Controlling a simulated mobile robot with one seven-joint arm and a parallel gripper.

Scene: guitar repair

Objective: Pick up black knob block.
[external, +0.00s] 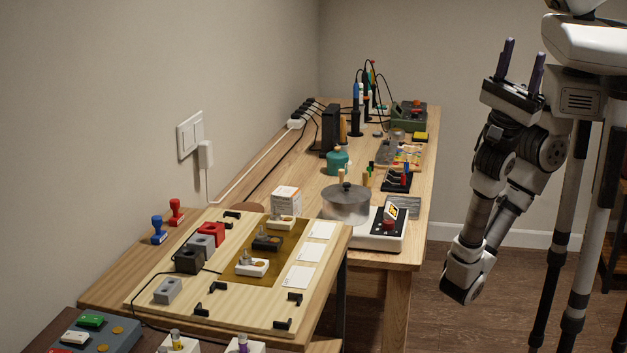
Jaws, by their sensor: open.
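A black block with a pale knob on top (266,243) sits on the amber area of a wooden board (150,290) on the near table. It lies between two white blocks with grey knobs, one nearer (256,268) and one farther (284,225). My gripper (524,52) is at the upper right, far from the board and the blocks. Its two dark fingers point up and stand apart, with nothing between them.
Black (188,263), grey and red (215,232) hollow blocks stand at the board's left. Black corner brackets and white cards surround the amber area. A round metal pot (345,207) and a white scale-like device (372,243) stand beyond. The floor between my arm and the tables is clear.

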